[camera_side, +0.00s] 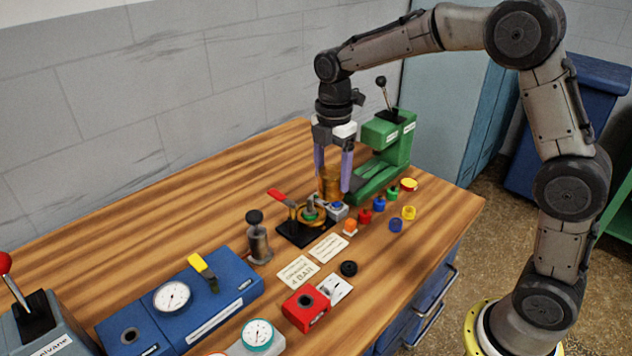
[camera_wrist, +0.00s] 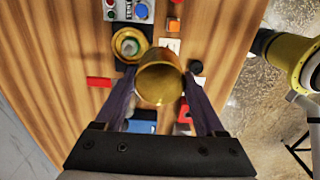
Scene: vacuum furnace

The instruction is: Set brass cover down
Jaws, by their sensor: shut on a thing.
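The brass cover (camera_side: 331,184) is a gold-coloured cylinder between the two purple-grey fingers of my gripper (camera_side: 333,181). In the wrist view the brass cover (camera_wrist: 158,84) fills the middle, with one finger on each side, and I look into its round hollow-looking end. My gripper is shut on it and points down. The cover is just behind a black-based fixture (camera_side: 291,236) with a brass ring and a green centre. In the wrist view that brass ring (camera_wrist: 130,45) shows beside the cover, at upper left. I cannot tell whether the cover touches the wooden table.
A green press (camera_side: 388,142) with a lever stands close behind my gripper. A red-handled clamp (camera_side: 279,196) and a small grey switch box (camera_side: 338,211) sit at the fixture. Several small coloured caps lie to the right. The wooden table (camera_side: 170,225) is clear at back left.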

